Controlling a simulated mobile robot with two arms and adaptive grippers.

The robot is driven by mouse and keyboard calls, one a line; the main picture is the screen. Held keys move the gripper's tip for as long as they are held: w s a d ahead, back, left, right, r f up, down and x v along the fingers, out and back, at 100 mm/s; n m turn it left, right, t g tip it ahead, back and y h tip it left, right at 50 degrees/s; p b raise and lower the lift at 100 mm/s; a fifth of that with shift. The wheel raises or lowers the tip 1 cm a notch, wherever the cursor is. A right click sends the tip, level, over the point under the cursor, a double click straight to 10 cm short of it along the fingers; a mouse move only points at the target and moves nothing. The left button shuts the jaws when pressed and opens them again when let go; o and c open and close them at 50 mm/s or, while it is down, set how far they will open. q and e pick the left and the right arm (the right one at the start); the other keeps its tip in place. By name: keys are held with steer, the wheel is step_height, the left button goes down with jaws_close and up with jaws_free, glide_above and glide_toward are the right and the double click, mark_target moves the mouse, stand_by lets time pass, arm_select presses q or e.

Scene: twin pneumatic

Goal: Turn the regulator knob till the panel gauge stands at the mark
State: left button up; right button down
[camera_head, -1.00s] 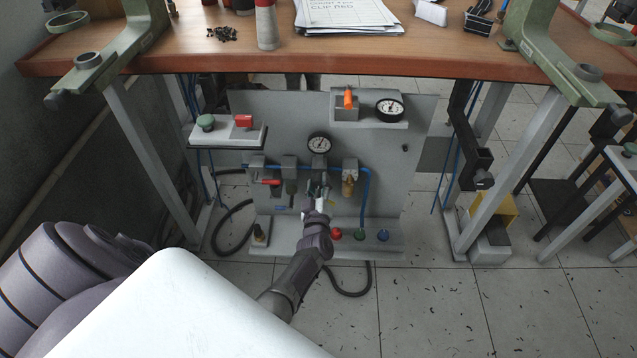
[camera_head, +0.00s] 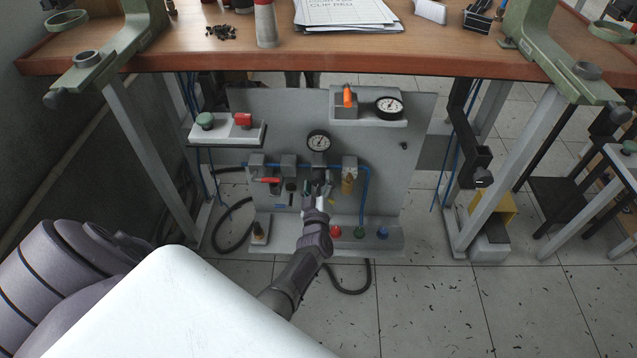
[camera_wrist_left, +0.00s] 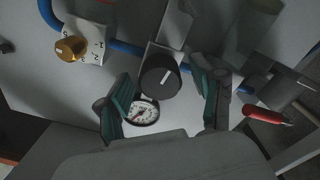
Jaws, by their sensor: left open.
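In the head view my left gripper (camera_head: 317,184) hides most of the knob, below a round white gauge (camera_head: 318,142) on the upright grey panel (camera_head: 385,165). This gauge also shows in the wrist view (camera_wrist_left: 143,112), partly behind a finger. A second gauge (camera_head: 389,107) sits at the panel's upper right. Their marks are too small to read.
A brass knob (camera_wrist_left: 71,47) and a red lever (camera_wrist_left: 265,116) flank the regulator. Blue tubing (camera_head: 366,195) runs close by. The wooden bench top (camera_head: 300,62) overhangs the panel.

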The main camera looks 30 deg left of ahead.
arm_select(q)
steer(key=shift+s, duration=0.1)
steer(key=v, duration=0.7)
steer(key=shift+d, duration=0.15)
stand_by(1.3)
